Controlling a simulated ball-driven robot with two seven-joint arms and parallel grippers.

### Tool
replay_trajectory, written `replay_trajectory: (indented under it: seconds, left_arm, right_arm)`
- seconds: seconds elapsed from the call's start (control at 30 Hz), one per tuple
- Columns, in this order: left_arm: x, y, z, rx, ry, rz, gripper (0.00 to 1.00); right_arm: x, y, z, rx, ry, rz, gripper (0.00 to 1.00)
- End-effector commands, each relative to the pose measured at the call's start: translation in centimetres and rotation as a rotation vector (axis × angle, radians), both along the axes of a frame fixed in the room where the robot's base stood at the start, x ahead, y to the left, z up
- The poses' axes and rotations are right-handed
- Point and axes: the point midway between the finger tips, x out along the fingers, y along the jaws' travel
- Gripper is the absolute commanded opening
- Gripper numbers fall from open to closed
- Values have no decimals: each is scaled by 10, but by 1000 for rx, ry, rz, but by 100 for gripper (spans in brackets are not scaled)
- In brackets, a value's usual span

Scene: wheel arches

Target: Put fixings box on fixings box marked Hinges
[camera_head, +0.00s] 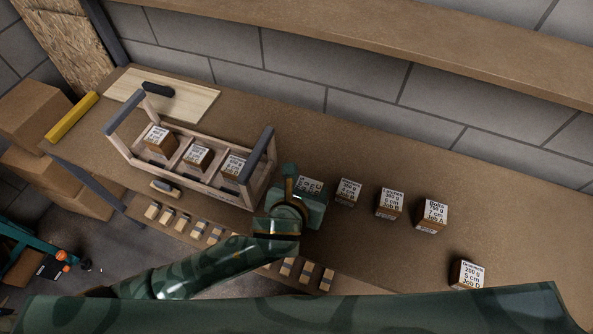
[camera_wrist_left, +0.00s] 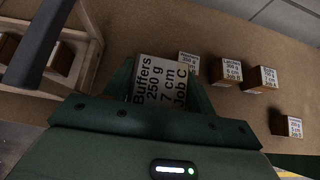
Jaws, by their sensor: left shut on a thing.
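My left gripper (camera_head: 308,197) is shut on a fixings box (camera_wrist_left: 158,82) whose white top reads Buffers, 250 g, 7 cm, Job C. In the head view the gripper hides most of this box; I cannot tell whether it touches the bench. To its right stand boxes with white tops: a small one (camera_head: 349,191), one that seems to read Latches (camera_head: 389,204), one that seems to read Bolts (camera_head: 432,215), and one that seems to read Grommets (camera_head: 468,274). I cannot clearly read Hinges on any box. My right gripper is not in view.
A wooden carrier (camera_head: 185,178) with dark-topped end posts holds three more boxes in separate compartments, left of my gripper. A pale board (camera_head: 180,104) with a dark tool lies behind it. The bench behind the loose boxes is clear.

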Motion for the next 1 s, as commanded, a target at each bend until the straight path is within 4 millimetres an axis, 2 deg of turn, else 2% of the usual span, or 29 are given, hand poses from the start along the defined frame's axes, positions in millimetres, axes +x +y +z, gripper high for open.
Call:
replay_trajectory:
  seconds: [0.1, 0.2, 0.33, 0.47, 0.57, 0.67, 0.8, 1.0]
  left_arm:
    - [-19, -7, 10, -1, 1, 0, 22]
    - [-29, -10, 14, 0, -1, 0, 22]
    - [-34, -10, 16, 0, -1, 4, 22]
    - [-38, 0, 17, -1, -3, 29, 22]
    - [-28, 20, 28, 0, -4, 77, 22]
    - [-11, 52, 42, 0, -5, 140, 22]
    - [15, 111, 73, -2, -8, 230, 22]
    - [40, 190, 123, 0, -9, 320, 22]
  right_arm:
    - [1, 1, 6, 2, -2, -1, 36]
    - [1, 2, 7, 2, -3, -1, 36]
    - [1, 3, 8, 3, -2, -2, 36]
    - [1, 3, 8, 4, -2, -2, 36]
    - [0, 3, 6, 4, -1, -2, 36]
    - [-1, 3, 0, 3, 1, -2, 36]
    - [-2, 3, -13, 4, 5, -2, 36]
    - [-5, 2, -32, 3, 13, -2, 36]
